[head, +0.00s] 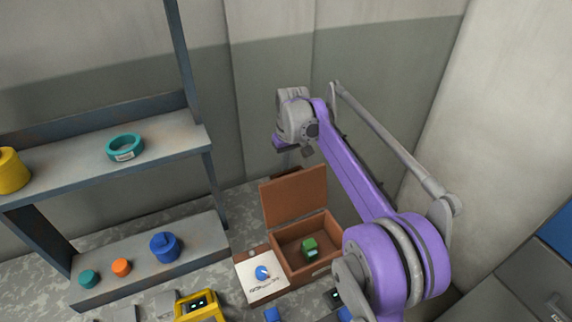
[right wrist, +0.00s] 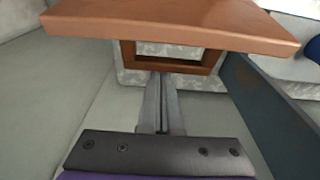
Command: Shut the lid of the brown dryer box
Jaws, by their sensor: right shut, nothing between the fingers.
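The brown dryer box (head: 297,269) stands on the speckled surface in the head view. Its lid (head: 295,204) stands open, raised at the back edge. A green object (head: 309,247) is inside the box. My right gripper (head: 292,163) is above and behind the raised lid. In the right wrist view its fingers (right wrist: 160,82) are shut and empty, and the lid (right wrist: 175,22) spans the top of the picture, beyond the fingers. I cannot tell whether the fingertips touch it. My left gripper does not show.
A panel with a blue knob (head: 262,272) adjoins the box at the left. A shelf (head: 178,139) with a teal ring (head: 124,147) stands further left; a blue container (head: 164,246) is on the lower level. A yellow device (head: 198,305) is in front. Walls close in behind and right.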

